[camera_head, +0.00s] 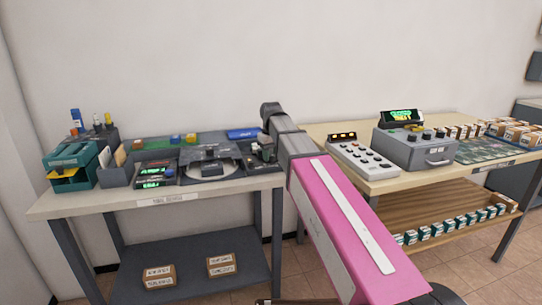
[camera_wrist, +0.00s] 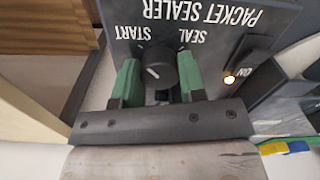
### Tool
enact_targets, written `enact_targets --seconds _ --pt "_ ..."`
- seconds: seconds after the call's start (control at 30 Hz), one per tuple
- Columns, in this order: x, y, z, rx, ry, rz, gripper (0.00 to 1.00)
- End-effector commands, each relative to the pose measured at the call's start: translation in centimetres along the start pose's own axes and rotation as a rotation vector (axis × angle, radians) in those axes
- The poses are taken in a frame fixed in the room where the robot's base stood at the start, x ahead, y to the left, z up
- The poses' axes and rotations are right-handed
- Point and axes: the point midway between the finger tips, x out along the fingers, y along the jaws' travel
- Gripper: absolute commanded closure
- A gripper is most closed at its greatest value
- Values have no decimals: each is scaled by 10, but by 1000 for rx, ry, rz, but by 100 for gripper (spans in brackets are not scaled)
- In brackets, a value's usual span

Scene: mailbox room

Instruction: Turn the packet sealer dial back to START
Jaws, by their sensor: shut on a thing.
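The packet sealer (camera_wrist: 215,45) shows its grey panel in the wrist view, with its lettering upside down. Its round dark dial (camera_wrist: 160,68) sits below the START label on the left and the SEAL label on the right. The short white mark on the dial slants toward the upper left, the START side. My gripper (camera_wrist: 157,60) has one green finger on each side of the dial and is shut on it. In the head view my arm reaches the right end of the left table, where the dial cannot be made out.
A small lamp (camera_wrist: 229,79) glows beside ON on the panel. The left table (camera_head: 150,195) holds a teal box (camera_head: 75,165) and several devices. The right table (camera_head: 400,183) holds a grey box with a display (camera_head: 410,150) and a white button panel (camera_head: 360,158).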

Motion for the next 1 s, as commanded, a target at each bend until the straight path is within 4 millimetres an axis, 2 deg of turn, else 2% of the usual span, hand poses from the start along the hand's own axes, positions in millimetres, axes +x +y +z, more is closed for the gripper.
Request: enact_targets --seconds 0.33,0.83,0.87,0.9,0.93,1.0 --pt "0 0 0 -145 0 0 86" --pt "0 0 0 -169 1 0 86" --pt "0 0 0 -169 1 0 56" --pt "0 0 0 -169 1 0 43" --pt "0 0 0 -168 1 0 37" --pt "0 0 0 -168 1 0 37"
